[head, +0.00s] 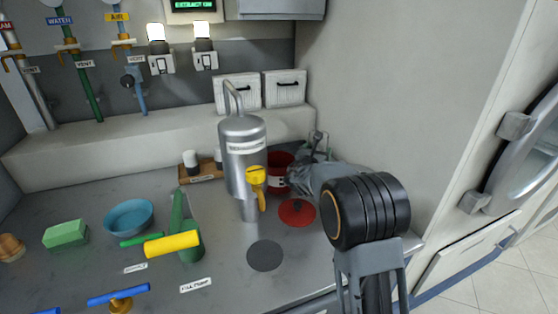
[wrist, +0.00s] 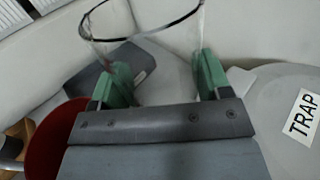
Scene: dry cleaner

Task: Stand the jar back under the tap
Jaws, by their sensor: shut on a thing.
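A clear glass jar (wrist: 140,42) with a dark rim is between the green fingertips of my gripper (wrist: 166,82) in the wrist view, and the gripper is shut on it. In the head view my gripper (head: 316,152) is behind and right of the metal tank, near the back wall; the jar is too small and see-through there to make out clearly. The tap (head: 256,178) has a yellow handle and sits on the front of the upright metal tank (head: 240,135). A dark grey disc (head: 265,256) lies on the counter in front of the tap, with nothing on it.
A red container (head: 279,175) stands between the tank and my gripper; a red disc (head: 297,213) lies before it. Left of the tank are a green pump with a yellow handle (head: 172,243), a blue bowl (head: 129,217) and a green sponge (head: 65,233).

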